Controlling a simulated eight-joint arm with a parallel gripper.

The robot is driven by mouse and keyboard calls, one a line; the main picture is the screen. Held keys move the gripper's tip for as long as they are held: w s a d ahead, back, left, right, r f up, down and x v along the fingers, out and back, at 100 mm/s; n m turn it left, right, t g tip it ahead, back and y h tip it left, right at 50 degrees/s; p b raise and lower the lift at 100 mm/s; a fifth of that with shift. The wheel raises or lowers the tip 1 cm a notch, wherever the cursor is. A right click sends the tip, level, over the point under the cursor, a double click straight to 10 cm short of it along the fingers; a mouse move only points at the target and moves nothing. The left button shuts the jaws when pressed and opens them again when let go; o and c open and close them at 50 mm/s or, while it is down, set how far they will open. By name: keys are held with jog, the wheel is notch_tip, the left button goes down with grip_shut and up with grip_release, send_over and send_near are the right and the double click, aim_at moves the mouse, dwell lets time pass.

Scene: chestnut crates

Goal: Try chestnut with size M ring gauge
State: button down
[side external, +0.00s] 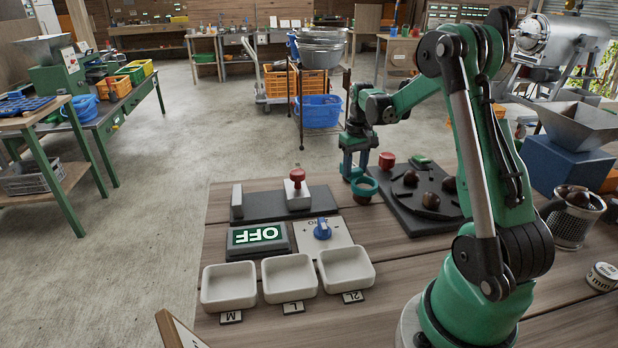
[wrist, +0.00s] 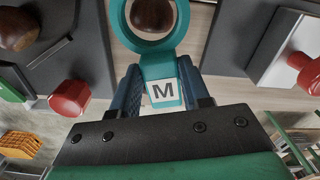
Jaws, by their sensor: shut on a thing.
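My gripper (wrist: 160,90) is shut on the handle of the teal ring gauge marked M (wrist: 163,92). In the side view, my gripper (side external: 357,172) is low over the table, and the ring (side external: 364,190) is just left of the dark board (side external: 400,205). In the wrist view, a brown chestnut (wrist: 152,12) shows within the ring's opening; I cannot tell whether it is in the ring or below it. Several chestnuts lie on the board, one of them (side external: 431,200) near its middle. Another chestnut (wrist: 18,28) shows at the upper left of the wrist view.
A red piece (side external: 387,160) and a green piece (side external: 420,160) stand by the board's far edge. A red-knobbed block (side external: 297,190), an OFF display (side external: 258,236) and a blue dial (side external: 322,229) are to the left. White trays M (side external: 229,305), L (side external: 290,296) and 2L (side external: 346,287) are in front.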

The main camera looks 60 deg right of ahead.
jog(key=shift+f, duration=0.65)
dwell(0.3)
dwell(0.4)
jog(key=shift+r, duration=3.5)
jog(key=shift+w, duration=0.1)
